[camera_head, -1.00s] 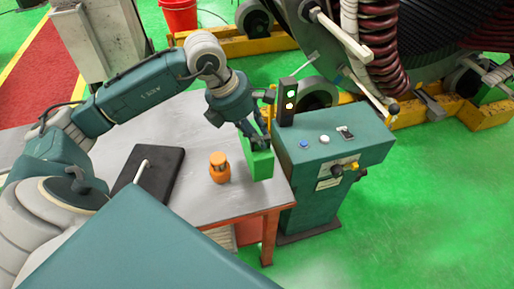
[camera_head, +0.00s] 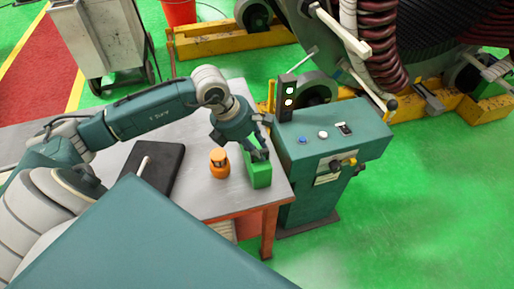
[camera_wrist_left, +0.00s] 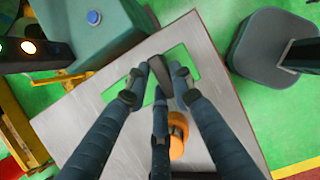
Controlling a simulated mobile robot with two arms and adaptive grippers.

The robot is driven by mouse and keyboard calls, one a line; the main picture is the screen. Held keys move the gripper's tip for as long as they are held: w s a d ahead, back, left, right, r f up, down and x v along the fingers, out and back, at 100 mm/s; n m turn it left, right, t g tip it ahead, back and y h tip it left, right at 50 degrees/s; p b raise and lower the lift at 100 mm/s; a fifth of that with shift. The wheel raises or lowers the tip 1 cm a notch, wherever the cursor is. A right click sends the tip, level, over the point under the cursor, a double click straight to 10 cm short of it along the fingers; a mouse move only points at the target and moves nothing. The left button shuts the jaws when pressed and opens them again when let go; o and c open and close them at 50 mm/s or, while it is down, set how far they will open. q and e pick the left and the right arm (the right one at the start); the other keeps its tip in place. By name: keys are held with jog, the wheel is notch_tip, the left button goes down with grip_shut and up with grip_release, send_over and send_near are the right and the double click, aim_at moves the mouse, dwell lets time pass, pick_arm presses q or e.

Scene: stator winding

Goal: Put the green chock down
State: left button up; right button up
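The green chock (camera_head: 259,174) is at the right edge of the table, upright, in the head view. My left gripper (camera_head: 256,153) comes down over its top from the upper left. In the left wrist view, the green chock (camera_wrist_left: 186,58) shows on both sides of the fingers of my left gripper (camera_wrist_left: 160,76). The fingers are closed around a dark middle part between the green areas. The chock's underside is hidden, so I cannot tell for sure whether it bears fully on the table. My right gripper is not in view.
The grey table (camera_head: 215,200) holds an orange bottle-like object (camera_head: 219,163) just left of the chock and a black case (camera_head: 160,172) further left. A green control console (camera_head: 325,150) with buttons and a signal light (camera_head: 287,97) stands close right of the table.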

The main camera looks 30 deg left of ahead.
pick_arm(q)
jog(key=o, duration=0.3)
jog(key=shift+r, duration=0.2)
jog(key=shift+a+r, duration=0.15)
jog(key=shift+r, duration=0.05)
jog(key=b+v, duration=0.4)
jog(key=v, duration=0.7)
jog(key=shift+s+r, duration=0.1)
jog(key=shift+r, duration=0.15)
